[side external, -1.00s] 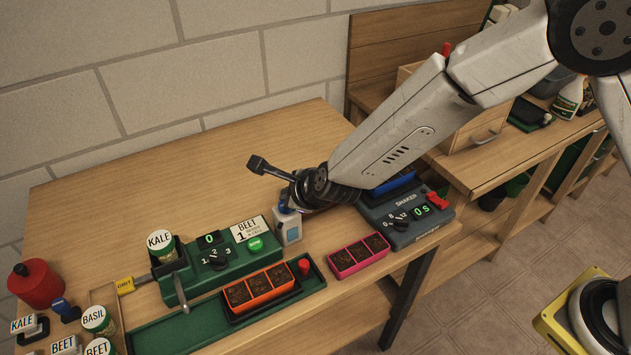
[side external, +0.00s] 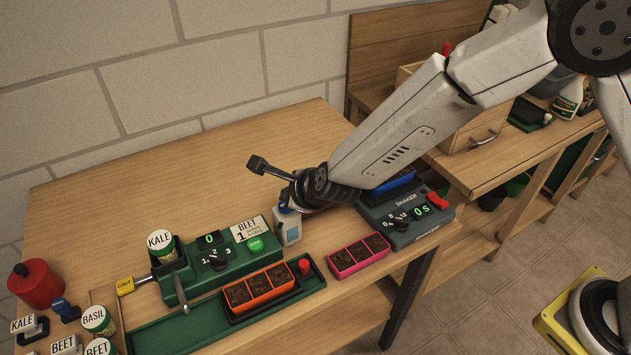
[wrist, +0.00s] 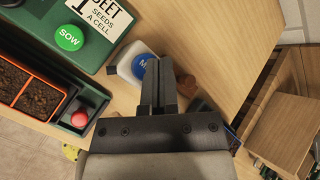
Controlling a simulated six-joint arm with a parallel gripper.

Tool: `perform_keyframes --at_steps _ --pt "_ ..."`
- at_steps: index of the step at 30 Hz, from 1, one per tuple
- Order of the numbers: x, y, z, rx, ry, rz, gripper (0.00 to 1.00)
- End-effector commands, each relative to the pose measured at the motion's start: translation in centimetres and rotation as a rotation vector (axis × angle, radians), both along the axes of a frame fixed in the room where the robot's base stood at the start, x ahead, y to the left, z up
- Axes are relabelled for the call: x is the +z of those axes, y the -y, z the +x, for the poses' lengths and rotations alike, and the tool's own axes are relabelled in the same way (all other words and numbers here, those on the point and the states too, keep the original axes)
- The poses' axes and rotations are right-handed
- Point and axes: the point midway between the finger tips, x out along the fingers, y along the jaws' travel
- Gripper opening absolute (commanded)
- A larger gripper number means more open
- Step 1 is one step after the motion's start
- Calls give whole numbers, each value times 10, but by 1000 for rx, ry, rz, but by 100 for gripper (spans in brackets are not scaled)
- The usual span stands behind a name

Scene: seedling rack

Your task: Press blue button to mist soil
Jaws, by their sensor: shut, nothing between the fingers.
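A small white mister unit (side external: 291,232) stands on the bench between the green seeder and the grey shaker. Its round blue button (wrist: 141,65) is on top; only the letter M of its label shows, as my fingers cover the rest. My gripper (wrist: 160,62) is shut and empty, with its fingertips over or beside the button's right part in the wrist view. I cannot tell whether they touch it. In the side view my wrist hides most of the mister's top. An orange tray (side external: 259,291) of dark soil cells sits in the green channel in front of the seeder.
The green seeder (side external: 205,275) with its SOW button (wrist: 69,38) is left of the mister. A pink soil tray (side external: 359,256) lies to the right, in front of the shaker (side external: 408,220). A red knob (side external: 304,266) stands near the orange tray. The back of the bench is clear.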

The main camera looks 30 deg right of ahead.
Motion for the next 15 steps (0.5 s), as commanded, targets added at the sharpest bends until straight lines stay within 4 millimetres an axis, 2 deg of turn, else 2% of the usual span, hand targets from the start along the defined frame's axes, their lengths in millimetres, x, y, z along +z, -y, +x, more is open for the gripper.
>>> perform_keyframes --at_steps 15 --pt "-9 0 0 0 1 -1 0"
